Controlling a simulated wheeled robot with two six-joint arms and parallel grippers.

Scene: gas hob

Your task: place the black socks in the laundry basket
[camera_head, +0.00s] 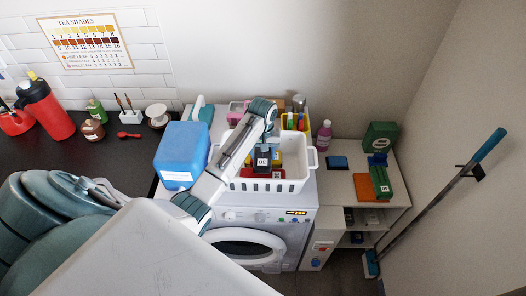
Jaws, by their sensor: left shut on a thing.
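The white slotted laundry basket (308,172) stands on top of the washing machine. My left arm reaches in from the left, and its dark gripper (263,168) points down into the basket's opening. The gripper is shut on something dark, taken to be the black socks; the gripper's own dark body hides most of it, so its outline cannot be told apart. Red, yellow and blue things show inside the basket around the gripper. My right gripper is not in view.
A blue container (181,152) stands close left of the basket. A pink bottle (324,136) and a yellow bin with bright items (296,121) stand behind it. The washing machine door (245,247) is below. A broom (440,200) leans at the right.

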